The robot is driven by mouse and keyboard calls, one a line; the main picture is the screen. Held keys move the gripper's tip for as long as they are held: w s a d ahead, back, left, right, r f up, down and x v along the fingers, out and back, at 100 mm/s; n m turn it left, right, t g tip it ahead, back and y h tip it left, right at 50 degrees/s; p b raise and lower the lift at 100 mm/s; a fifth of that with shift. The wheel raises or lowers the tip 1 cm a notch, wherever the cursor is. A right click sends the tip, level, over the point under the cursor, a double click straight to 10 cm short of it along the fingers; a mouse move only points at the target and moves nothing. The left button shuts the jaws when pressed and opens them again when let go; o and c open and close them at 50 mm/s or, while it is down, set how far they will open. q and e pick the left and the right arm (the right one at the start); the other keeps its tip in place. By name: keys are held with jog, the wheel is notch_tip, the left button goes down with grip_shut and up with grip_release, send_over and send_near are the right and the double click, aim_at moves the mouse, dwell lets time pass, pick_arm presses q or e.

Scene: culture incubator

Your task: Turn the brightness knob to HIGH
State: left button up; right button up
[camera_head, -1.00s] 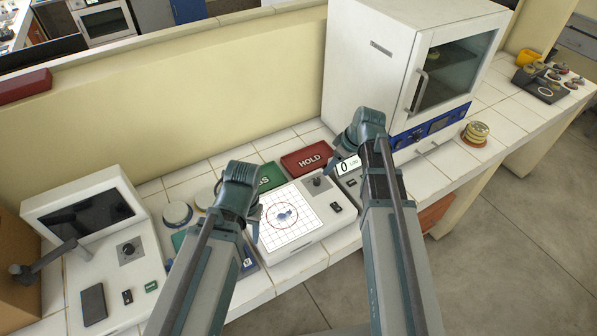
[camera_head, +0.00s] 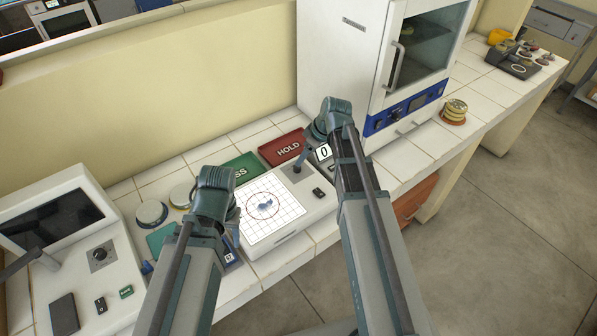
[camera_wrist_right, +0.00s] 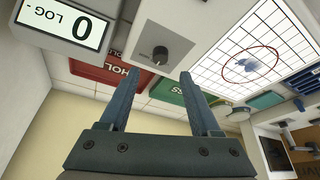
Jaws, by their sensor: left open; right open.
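A white light box (camera_head: 285,232) with a lit grid panel stands on the bench in the head view. A black knob sits on its grey plate at the panel's back right corner; in the right wrist view the dark round knob (camera_wrist_right: 160,55) has a small light mark. I cannot read any HIGH label. My right gripper (camera_wrist_right: 158,76) is open, its two fingers pointing toward the knob with no visible contact. My left gripper (camera_head: 238,213) is open beside the grid's left edge.
A red HOLD tray (camera_head: 282,147) and a green tray (camera_head: 238,166) lie behind the light box. A counter reading 0 (camera_head: 324,152) stands right of it, near the incubator (camera_head: 345,60). A screen device (camera_head: 75,240) with another knob (camera_head: 101,255) stands at left.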

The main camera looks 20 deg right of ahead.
aim_at(297, 168)
pick_arm(q)
notch_tip(297, 168, down, 6)
jog(key=b, duration=0.5)
jog(key=shift+f, duration=0.15)
pick_arm(e)
jog(key=x, duration=0.7)
jog(key=shift+r, duration=0.1)
grip_shut()
